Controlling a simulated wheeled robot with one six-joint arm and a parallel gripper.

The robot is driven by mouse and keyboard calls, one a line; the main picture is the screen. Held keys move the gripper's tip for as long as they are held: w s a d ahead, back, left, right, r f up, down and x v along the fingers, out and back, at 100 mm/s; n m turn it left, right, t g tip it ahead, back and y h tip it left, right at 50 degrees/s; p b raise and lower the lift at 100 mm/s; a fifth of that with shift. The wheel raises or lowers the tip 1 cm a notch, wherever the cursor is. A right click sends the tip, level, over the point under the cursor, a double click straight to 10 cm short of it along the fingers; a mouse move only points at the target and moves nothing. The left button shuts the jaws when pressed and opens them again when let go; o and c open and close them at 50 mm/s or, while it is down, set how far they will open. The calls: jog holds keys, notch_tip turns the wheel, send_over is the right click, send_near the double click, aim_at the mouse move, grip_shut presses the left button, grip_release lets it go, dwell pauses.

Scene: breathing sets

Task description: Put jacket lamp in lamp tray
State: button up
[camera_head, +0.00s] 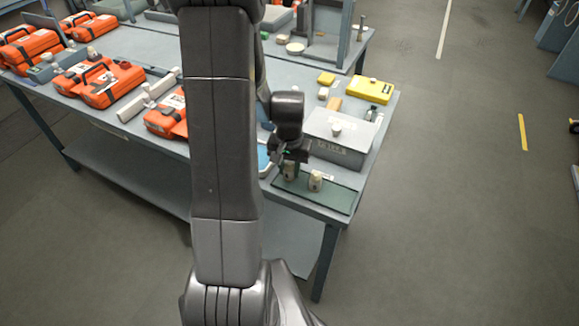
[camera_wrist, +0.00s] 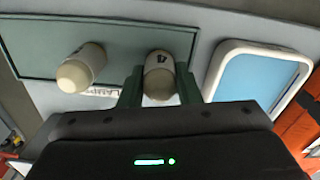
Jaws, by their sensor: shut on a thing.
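The lamp tray (camera_head: 335,196) is a flat dark green tray at the near right corner of the table; it also shows in the wrist view (camera_wrist: 30,45). A small cream lamp with a dark mark (camera_wrist: 159,80) is between the fingers of my gripper (camera_wrist: 159,88). In the head view my gripper (camera_head: 290,166) is low over the tray's left end, shut on this lamp. I cannot tell whether the lamp touches the tray. A second cream lamp (camera_head: 315,180) stands in the tray to the right of it; it shows left of my gripper in the wrist view (camera_wrist: 82,68).
A grey box (camera_head: 335,148) with a small pale piece on top stands just behind the tray. A blue-topped white-rimmed tray (camera_wrist: 255,75) lies beside the lamp tray. Orange cases (camera_head: 112,85) and a yellow case (camera_head: 370,90) are farther off. The tray's right end is clear.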

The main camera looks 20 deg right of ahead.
aim_at(289, 162)
jog(key=o, duration=0.6)
jog(key=shift+f, duration=0.2)
jog(key=shift+c, duration=0.2)
jog(key=o, duration=0.4)
jog(key=shift+r, duration=0.1)
jog(key=shift+o, duration=0.2)
notch_tip(289, 162, up, 12)
jog(key=shift+r, duration=0.15)
